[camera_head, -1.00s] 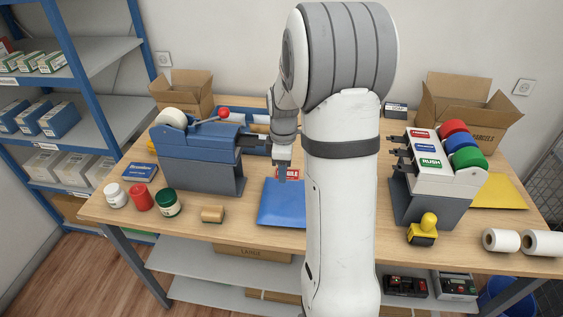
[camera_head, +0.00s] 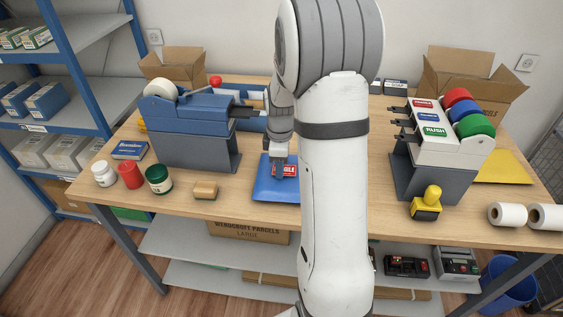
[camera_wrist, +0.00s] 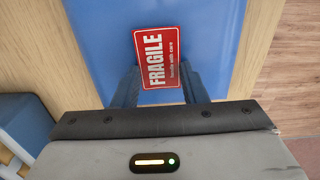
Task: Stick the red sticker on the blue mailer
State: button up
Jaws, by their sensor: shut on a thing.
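The red sticker (camera_wrist: 158,57), marked FRAGILE in white, is between the fingertips of my gripper (camera_wrist: 160,88) in the wrist view. My gripper (camera_head: 279,174) is shut on it, and the sticker (camera_head: 290,170) also shows in the head view. The blue mailer (camera_head: 266,192) lies flat on the counter. In the wrist view the mailer (camera_wrist: 100,40) fills the space behind the sticker and both fingers. The sticker appears over the mailer, at or very close to its surface; I cannot tell whether it touches. My arm hides the mailer's right side.
A blue dispenser (camera_head: 195,125) stands left of the mailer; a sticker dispenser (camera_head: 440,150) stands right. A wooden block (camera_head: 206,190), jars (camera_head: 159,180) and a yellow-handled stamp (camera_head: 428,204) lie near the front. Cardboard boxes (camera_head: 470,80) stand behind. The counter (camera_head: 230,202) is bare just left of the mailer.

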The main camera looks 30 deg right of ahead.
jog(key=o, duration=0.7)
jog(key=shift+r, duration=0.1)
jog(key=shift+r+p, duration=1.85)
jog(key=shift+r, duration=0.85)
notch_tip(320, 180, up, 8)
jog(key=p, duration=0.5)
